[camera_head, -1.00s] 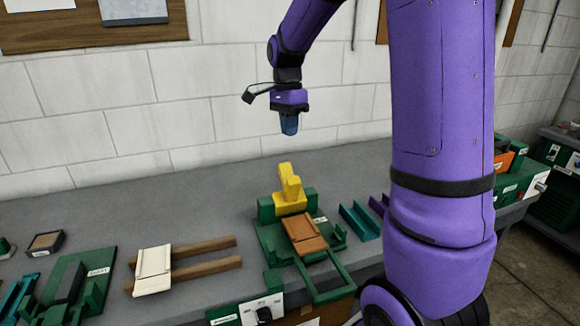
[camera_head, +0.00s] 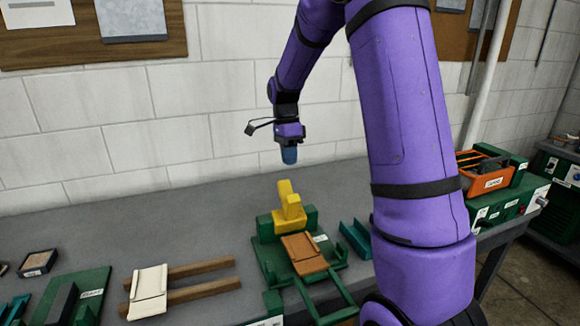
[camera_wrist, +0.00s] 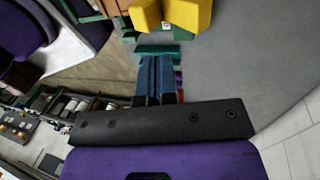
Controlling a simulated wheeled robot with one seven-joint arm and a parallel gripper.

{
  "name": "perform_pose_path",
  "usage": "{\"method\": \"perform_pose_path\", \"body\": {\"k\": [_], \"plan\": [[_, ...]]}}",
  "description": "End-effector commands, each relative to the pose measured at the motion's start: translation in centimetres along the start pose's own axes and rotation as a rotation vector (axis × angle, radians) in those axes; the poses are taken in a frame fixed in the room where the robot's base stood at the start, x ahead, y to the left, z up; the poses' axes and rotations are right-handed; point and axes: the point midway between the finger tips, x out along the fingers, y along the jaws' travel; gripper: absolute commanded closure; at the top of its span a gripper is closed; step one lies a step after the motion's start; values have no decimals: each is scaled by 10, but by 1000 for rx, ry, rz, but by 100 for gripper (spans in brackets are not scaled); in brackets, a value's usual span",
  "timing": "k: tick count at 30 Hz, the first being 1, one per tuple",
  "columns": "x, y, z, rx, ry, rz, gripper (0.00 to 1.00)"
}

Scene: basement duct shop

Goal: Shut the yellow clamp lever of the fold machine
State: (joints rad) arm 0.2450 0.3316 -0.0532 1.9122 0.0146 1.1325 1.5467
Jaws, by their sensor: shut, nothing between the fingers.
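The yellow clamp lever (camera_head: 289,203) stands upright on the green fold machine (camera_head: 266,258), toward its back, above a brown piece (camera_head: 303,254) lying on the machine. My gripper (camera_head: 289,156) points down above the lever and apart from it, with clear air between them. Its blue fingers are shut and empty. In the wrist view, the yellow lever (camera_wrist: 180,14) shows at the top, beyond my fingertips (camera_wrist: 156,60). The lever's far side is hidden.
A cream panel on two wooden rails (camera_head: 205,266) lies left of the machine. A teal channel (camera_head: 356,238) lies just right of it. An orange crate (camera_head: 484,172) sits on green equipment at the right. The block wall stands close behind the bench.

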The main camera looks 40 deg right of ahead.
Motion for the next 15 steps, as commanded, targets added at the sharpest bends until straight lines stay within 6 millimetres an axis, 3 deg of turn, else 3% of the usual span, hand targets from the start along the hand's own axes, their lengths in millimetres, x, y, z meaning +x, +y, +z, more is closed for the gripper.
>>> {"method": "perform_pose_path", "body": {"k": [9,15], "plan": [[54,0,0,-1,1,3,100],[77,0,0,-1,0,1,100]]}}
